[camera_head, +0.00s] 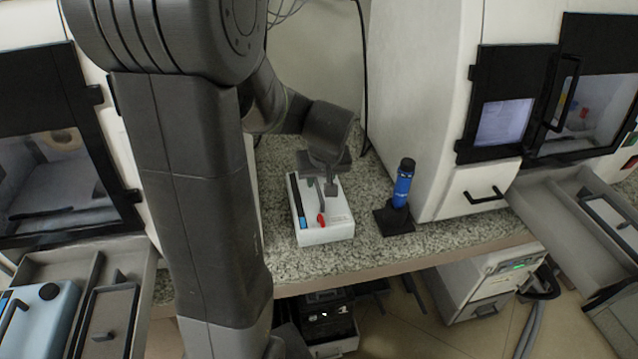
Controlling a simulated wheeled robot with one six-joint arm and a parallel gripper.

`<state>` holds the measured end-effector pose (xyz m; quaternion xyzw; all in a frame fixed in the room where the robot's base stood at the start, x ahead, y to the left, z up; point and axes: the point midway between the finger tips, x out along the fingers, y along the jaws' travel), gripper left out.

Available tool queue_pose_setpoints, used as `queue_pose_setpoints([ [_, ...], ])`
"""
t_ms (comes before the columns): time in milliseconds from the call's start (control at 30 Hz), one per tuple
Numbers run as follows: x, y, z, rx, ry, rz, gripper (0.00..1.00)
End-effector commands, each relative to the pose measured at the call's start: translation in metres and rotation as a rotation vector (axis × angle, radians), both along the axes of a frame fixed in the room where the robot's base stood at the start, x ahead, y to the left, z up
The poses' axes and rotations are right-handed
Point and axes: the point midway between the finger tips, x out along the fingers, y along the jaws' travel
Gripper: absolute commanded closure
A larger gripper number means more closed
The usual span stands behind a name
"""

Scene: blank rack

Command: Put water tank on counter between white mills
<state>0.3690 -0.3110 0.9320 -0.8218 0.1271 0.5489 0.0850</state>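A white box (326,232), which looks like the water tank, sits upright on the speckled counter (285,262) between the two white mills. It has a black and blue strip along its left side and a small red part on top. My gripper (325,188) points down at the top of the box, and its fingers overlap the top in the picture. I cannot tell whether they are shut on a handle. The left mill (55,150) is partly hidden by my arm; the right mill (415,90) stands to the right of the box.
A blue bottle-like tool (402,185) stands on a black base just right of the box. Open drawers jut out at the left (145,290) and right (545,195). A light blue box (45,320) sits in the left drawer. A white cabinet (475,285) stands below the counter.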

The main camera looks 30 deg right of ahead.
Motion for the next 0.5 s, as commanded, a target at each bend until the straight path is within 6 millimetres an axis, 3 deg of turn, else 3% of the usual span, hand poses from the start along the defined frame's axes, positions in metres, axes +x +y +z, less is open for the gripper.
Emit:
queue_pose_setpoints([
  [200, -0.015, 0.004, 0.041, -0.004, -0.004, -0.001, 0.68],
  [500, -0.027, 0.008, 0.069, -0.002, 0.0, -0.001, 0.68],
])
